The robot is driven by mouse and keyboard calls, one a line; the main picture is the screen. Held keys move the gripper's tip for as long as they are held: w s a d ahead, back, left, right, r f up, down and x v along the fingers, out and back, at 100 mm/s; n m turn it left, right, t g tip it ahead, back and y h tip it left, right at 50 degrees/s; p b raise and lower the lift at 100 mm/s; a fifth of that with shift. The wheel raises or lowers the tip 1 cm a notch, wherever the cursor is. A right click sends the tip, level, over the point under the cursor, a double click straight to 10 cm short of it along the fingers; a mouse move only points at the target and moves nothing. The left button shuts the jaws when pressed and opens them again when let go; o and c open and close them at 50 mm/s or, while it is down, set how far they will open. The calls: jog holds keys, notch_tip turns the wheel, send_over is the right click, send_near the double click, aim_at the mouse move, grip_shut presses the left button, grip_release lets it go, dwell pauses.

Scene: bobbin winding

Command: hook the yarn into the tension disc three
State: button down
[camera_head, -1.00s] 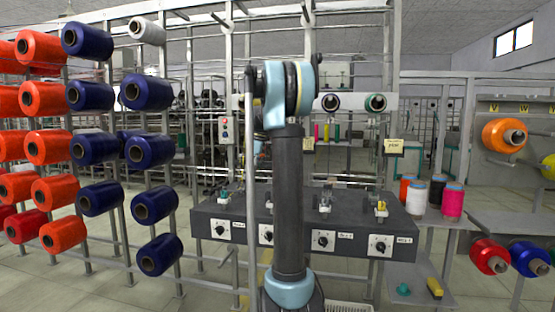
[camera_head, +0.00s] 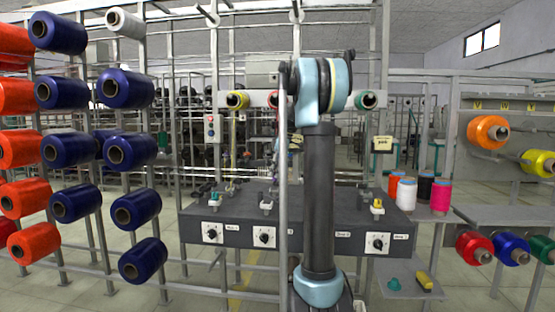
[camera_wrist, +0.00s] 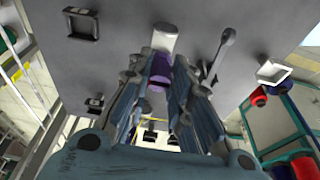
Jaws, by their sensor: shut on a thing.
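The dark grey winding bench (camera_head: 245,234) stands ahead with a row of small tension disc units on top. One unit (camera_head: 214,199) is at the left, a second (camera_head: 267,198) is beside it, and another (camera_head: 377,207) is at the right. The third place from the left is hidden behind my arm in the head view. In the wrist view my gripper (camera_wrist: 163,90) is shut on a purple piece (camera_wrist: 160,70), with a pale grey block (camera_wrist: 164,38) just beyond it. My gripper is hidden in the head view. I cannot make out a yarn strand at the fingers.
Blue spools (camera_head: 127,88) and orange spools on a rack fill the left. A side table holds thread cones (camera_head: 440,196) at the right, and spools (camera_head: 487,132) hang beyond it.

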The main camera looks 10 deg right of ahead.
aim_at(276, 180)
jog(key=v, duration=0.3)
jog(key=a+v, duration=0.1)
jog(key=v, duration=0.2)
jog(key=shift+w+a+r, duration=0.2)
jog(key=shift+s+d+x, duration=0.1)
jog(key=shift+d+x, duration=0.15)
jog(key=shift+x, duration=0.8)
jog(key=shift+s+d+x, duration=0.1)
jog(key=shift+d+x, duration=0.15)
jog(key=shift+x, duration=0.85)
jog(key=shift+d+x, duration=0.2)
jog(key=shift+x, duration=0.85)
jog(key=shift+d+x, duration=0.25)
jog(key=shift+x, duration=0.8)
jog(key=shift+d+x, duration=0.2)
jog(key=shift+x, duration=0.85)
jog(key=shift+s, duration=0.3)
jog(key=shift+s+a+r, duration=0.1)
jog(key=shift+s+a, duration=0.15)
jog(key=shift+s, duration=0.5)
jog(key=shift+s+a+f, duration=0.1)
jog(key=shift+s+a, duration=0.15)
jog(key=shift+s, duration=0.5)
jog(key=shift+s+a+r, duration=0.1)
jog(key=shift+s+a, duration=0.15)
jog(key=shift+s, duration=0.5)
